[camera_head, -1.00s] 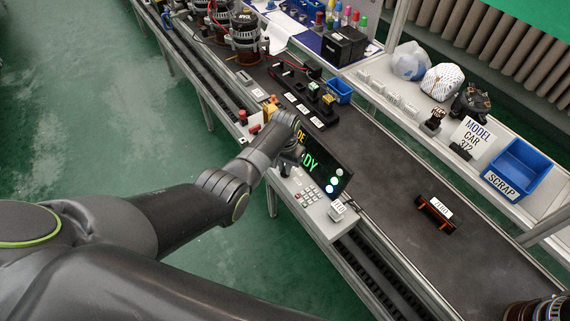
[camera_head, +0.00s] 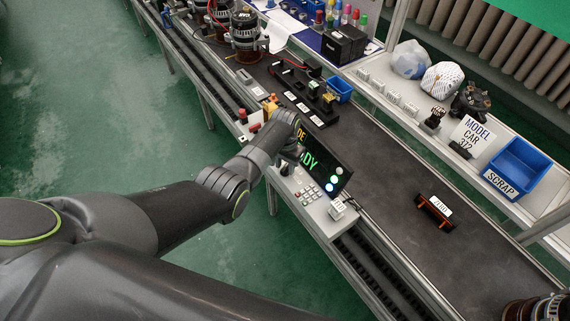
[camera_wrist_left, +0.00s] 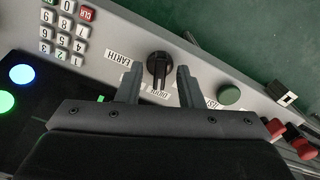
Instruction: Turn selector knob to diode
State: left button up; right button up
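The selector knob (camera_wrist_left: 158,67) is black and sits on the grey control panel (camera_wrist_left: 215,82) in the left wrist view. Its grip bar lies roughly in line with the DIODE label (camera_wrist_left: 157,93) just below it; which end is the pointer is hard to tell. An EARTH label (camera_wrist_left: 119,58) is to its left. My left gripper (camera_wrist_left: 158,78) is open, its two fingers on either side of the knob with gaps visible. In the head view the left gripper (camera_head: 289,160) is small and partly hidden by its wrist. My right gripper is in neither view.
The panel has a keypad (camera_wrist_left: 66,28), a green button (camera_wrist_left: 229,95) and red knobs (camera_wrist_left: 299,147). A tilted display (camera_head: 322,172) with lit lamps stands beside the gripper. The conveyor (camera_head: 390,170) runs behind, carrying a small labelled part (camera_head: 436,212).

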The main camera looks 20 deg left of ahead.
aim_at(285, 167)
pick_arm(q)
jog(key=shift+r, duration=0.55)
notch_tip(285, 167, up, 16)
jog(key=shift+r, duration=0.15)
dwell(0.4)
